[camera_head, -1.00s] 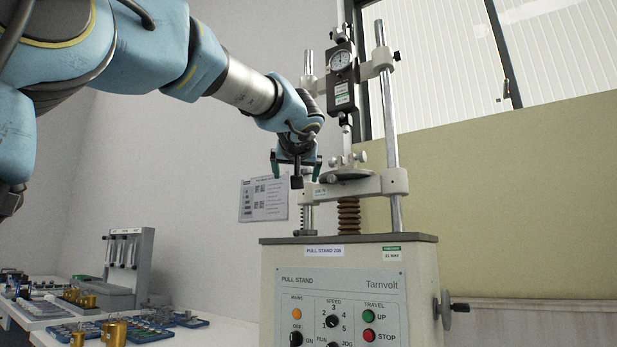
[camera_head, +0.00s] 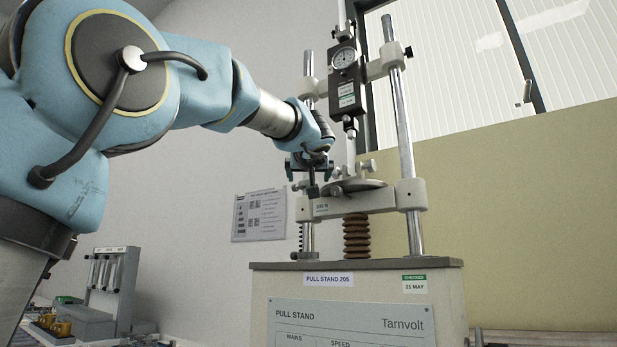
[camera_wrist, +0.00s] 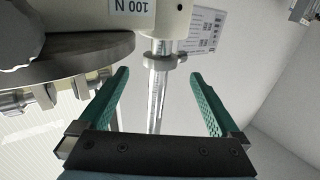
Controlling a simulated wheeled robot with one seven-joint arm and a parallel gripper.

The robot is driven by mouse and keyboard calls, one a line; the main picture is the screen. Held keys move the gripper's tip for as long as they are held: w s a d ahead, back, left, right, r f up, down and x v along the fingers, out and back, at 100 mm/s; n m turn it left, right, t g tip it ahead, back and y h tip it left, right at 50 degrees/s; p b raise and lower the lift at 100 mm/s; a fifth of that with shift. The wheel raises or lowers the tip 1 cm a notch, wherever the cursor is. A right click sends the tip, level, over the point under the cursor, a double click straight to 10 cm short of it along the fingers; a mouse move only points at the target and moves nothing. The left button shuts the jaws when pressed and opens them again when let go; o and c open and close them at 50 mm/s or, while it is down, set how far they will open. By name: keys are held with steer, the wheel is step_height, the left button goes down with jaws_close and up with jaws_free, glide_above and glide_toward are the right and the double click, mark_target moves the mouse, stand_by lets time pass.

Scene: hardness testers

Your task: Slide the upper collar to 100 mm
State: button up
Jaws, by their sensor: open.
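In the wrist view, which is upside down, a light grey collar (camera_wrist: 166,61) with a small side screw sits on a bright rod (camera_wrist: 155,105) with fine scale marks, close to the white crosshead (camera_wrist: 197,14). My gripper (camera_wrist: 157,78) is open and empty. Its green fingers lie either side of the rod in the picture, with the collar just past the tips; contact does not show. In the head view my gripper (camera_head: 309,170) is above the left end of the crosshead (camera_head: 385,199) of the pull stand (camera_head: 365,293). The collar cannot be made out there, and the scale numbers are unreadable.
A round plate (camera_head: 352,186) with clamp screws stands on the crosshead, close to my gripper. A dial gauge (camera_head: 344,58) hangs above it, and a steel column (camera_head: 402,135) stands at right. A printed sheet (camera_head: 259,217) is on the wall. Open air lies left of the stand.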

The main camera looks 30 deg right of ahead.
mark_target(308, 181)
steer(key=p+x, duration=0.2)
steer(key=x, duration=0.2)
steer(key=shift+r, duration=0.15)
steer(key=shift+w+d, duration=0.25)
steer(key=shift+w, duration=0.25)
jaws_close()
stand_by(0.5)
